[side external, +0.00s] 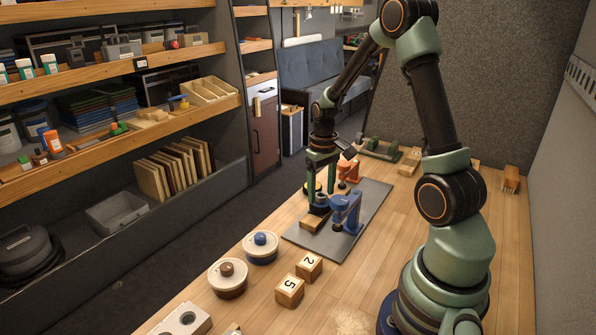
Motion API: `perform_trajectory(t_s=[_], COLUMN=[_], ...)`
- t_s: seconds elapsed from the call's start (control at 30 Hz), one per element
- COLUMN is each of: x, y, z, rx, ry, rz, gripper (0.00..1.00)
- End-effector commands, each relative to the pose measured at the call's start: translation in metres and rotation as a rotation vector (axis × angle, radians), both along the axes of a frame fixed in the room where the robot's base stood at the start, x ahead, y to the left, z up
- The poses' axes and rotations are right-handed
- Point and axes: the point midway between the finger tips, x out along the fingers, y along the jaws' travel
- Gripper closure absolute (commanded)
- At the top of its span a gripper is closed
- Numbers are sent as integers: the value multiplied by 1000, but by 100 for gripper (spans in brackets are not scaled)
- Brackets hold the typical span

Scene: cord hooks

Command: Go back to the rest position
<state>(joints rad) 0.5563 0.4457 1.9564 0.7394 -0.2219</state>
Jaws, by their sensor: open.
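My gripper (320,188) points down over the dark grey mat (376,205) on the wooden bench, at the mat's left side. Its fingers are apart. A dark blue and grey round piece (319,206) stands just below the fingertips, beside a small wooden block (312,222). I cannot tell whether the fingers touch it. A blue hook stand (346,212) stands right of the gripper, and an orange hook stand (348,170) stands behind it. A yellow and dark piece (311,187) shows partly behind the fingers.
A green tool (380,149) lies at the back. Shelves (120,131) line the left.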

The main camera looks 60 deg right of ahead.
Motion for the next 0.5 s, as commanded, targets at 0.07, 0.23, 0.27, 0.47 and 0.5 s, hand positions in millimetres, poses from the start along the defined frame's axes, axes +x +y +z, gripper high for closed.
perform_trajectory(t_s=[0.07,0.23,0.27,0.47,0.5], x=[0,0,0,0,0], y=[0,0,0,0,0], z=[0,0,0,0,0], rx=[0,0,0,0,0], ry=[0,0,0,0,0], rz=[51,77,76,75,74], gripper=[31,31,31,73,88])
